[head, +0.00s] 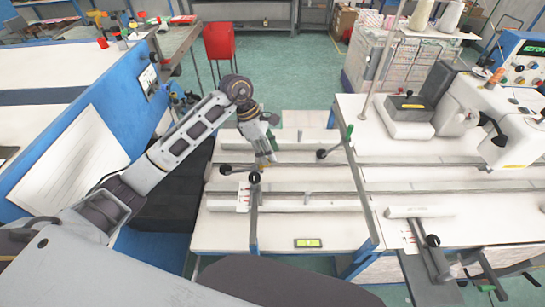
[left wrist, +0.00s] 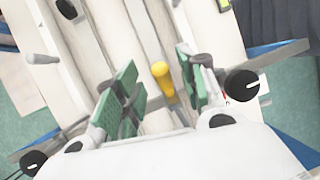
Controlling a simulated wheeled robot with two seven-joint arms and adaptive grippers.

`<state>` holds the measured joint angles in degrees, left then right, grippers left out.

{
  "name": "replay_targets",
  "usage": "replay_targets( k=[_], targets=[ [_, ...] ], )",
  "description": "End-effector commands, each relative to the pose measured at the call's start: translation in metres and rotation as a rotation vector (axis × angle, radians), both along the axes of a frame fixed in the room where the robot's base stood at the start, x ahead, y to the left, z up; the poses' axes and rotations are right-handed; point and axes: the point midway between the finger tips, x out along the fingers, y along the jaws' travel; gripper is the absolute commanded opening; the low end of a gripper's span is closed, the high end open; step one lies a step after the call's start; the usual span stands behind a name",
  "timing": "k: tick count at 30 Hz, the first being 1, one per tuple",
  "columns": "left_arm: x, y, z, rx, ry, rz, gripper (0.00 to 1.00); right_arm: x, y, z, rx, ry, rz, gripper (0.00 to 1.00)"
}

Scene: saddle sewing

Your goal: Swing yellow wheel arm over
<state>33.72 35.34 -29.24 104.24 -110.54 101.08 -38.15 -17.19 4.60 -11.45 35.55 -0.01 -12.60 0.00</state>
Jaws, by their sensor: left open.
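My left gripper (head: 266,150) reaches over the white sewing table from the left, fingers pointing down. In the left wrist view, its two green-padded fingers (left wrist: 163,90) are apart. A yellow handle (left wrist: 161,82) with a rounded end shows between them, with space on both sides. I cannot tell whether either finger touches it. In the head view a small yellow part (head: 267,160) shows at the fingertips, largely hidden by the gripper. How the handle joins its arm is hidden. My right gripper is not in view.
The white table (head: 220,230) has long rails and black-knobbed levers (head: 254,178) close to the gripper. A small green display (head: 308,243) sits at its front edge. A sewing machine (head: 500,125) stands at the right. A blue-framed panel (head: 80,150) stands at the left.

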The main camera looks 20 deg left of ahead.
Motion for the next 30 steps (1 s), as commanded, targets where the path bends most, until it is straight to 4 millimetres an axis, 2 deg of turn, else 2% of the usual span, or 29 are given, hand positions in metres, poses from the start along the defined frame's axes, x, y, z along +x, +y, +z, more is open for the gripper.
replay_targets(
  k=[9, 21, 30],
  targets=[
    [-0.001, -0.012, -0.026, -0.001, 0.001, 0.000, 0.41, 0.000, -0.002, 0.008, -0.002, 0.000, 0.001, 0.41],
    [-0.001, -0.013, -0.031, 0.001, 0.001, 0.001, 0.41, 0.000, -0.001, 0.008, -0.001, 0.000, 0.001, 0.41],
    [-0.001, -0.013, -0.031, 0.001, 0.001, 0.001, 0.03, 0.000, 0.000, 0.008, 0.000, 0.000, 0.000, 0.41]
  ],
)
